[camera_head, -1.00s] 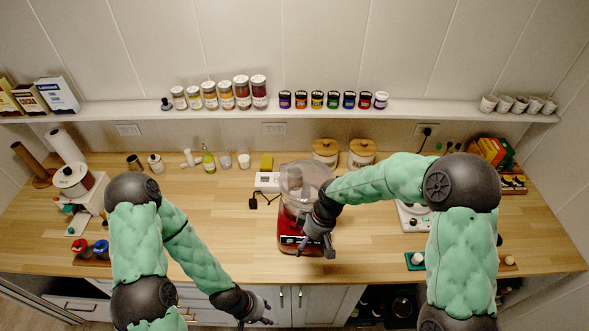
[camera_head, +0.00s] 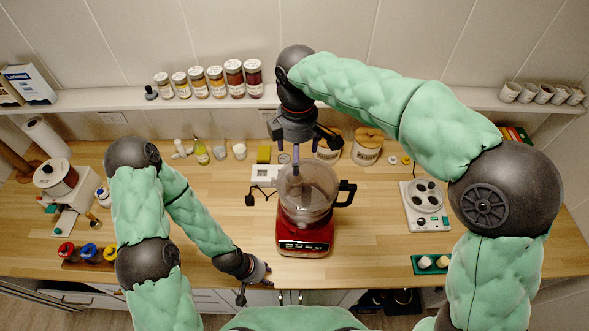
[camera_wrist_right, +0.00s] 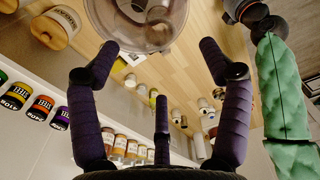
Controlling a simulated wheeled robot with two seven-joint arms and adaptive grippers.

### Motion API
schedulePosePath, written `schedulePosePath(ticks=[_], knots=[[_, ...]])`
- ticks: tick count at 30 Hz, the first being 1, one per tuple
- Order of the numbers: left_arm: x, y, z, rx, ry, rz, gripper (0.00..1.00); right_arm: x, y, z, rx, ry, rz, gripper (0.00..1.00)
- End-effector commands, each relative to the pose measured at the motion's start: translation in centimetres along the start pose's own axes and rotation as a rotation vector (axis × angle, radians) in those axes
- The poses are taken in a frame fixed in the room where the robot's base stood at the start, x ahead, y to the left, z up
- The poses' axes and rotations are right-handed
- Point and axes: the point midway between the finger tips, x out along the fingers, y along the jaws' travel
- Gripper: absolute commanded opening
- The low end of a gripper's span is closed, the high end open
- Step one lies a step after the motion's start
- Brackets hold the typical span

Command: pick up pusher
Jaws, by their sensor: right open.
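A red food processor (camera_head: 304,238) with a clear bowl (camera_head: 303,213) stands at the middle of the counter. The clear lid also shows at the top of the right wrist view (camera_wrist_right: 137,22). A feed-tube shape (camera_wrist_right: 158,14) shows on it. I cannot clearly tell the pusher apart from the tube. My right gripper (camera_head: 305,150) is open and empty above and behind the processor, its fingers pointing down. In the right wrist view its fingers (camera_wrist_right: 160,60) are spread, with nothing between them. My left gripper (camera_head: 254,284) hangs at the counter's front edge, fingers apart and empty.
A shelf with spice jars (camera_head: 217,82) runs behind my right gripper. Lidded canisters (camera_head: 366,148) stand behind the processor. A white appliance (camera_head: 426,205) and a green tray (camera_head: 431,265) are at right. Bare counter lies left of the processor (camera_head: 235,215).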

Motion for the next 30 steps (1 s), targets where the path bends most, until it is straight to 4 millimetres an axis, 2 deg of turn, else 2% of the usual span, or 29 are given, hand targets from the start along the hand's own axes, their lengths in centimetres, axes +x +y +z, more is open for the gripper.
schedulePosePath(ticks=[9, 17, 25, 30], knots=[[-0.1, 0.0, 0.1, 0.000, -0.001, 0.000, 0.40, 4.1, 0.0, 0.0, 0.000, -0.002, -0.003, 0.79], [-0.2, 0.1, 0.0, 0.000, -0.001, 0.000, 0.40, 5.9, 0.1, -0.1, 0.000, -0.002, -0.003, 0.79], [-0.9, 0.3, 0.1, 0.000, -0.001, 0.000, 0.40, 9.3, 0.8, -0.6, -0.001, -0.003, -0.004, 0.79], [-1.0, 0.3, 0.1, 0.000, -0.001, 0.000, 0.40, 10.6, 0.8, -0.6, 0.000, -0.001, -0.002, 0.79]])
